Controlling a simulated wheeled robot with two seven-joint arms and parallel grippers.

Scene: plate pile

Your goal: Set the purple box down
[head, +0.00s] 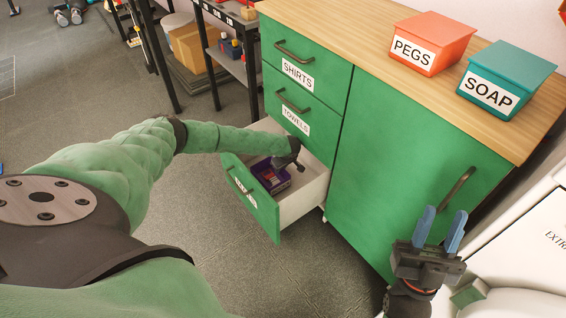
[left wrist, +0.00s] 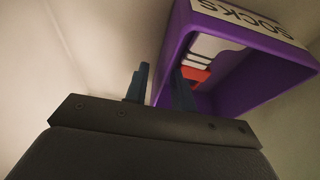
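The purple box (head: 268,176) is inside the open bottom drawer (head: 305,193). In the left wrist view the purple box (left wrist: 240,52) carries a SOCKS label, and something red and white shows inside it. My left gripper (head: 290,167) reaches down into the drawer at the box. In the left wrist view its fingers (left wrist: 160,88) are apart, with a box wall between them and a gap beside the wall. I cannot tell whether the box rests flat on the drawer floor. My right gripper (head: 440,230) is open and empty in front of the green cabinet door.
The green cabinet (head: 405,165) has shut drawers labelled SHIRTS (head: 300,68) and TOWELS (head: 300,117) above the open one. A PEGS bin (head: 432,42) and a SOAP bin (head: 505,75) stand on the wooden top. Grey floor is clear in front of the drawer.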

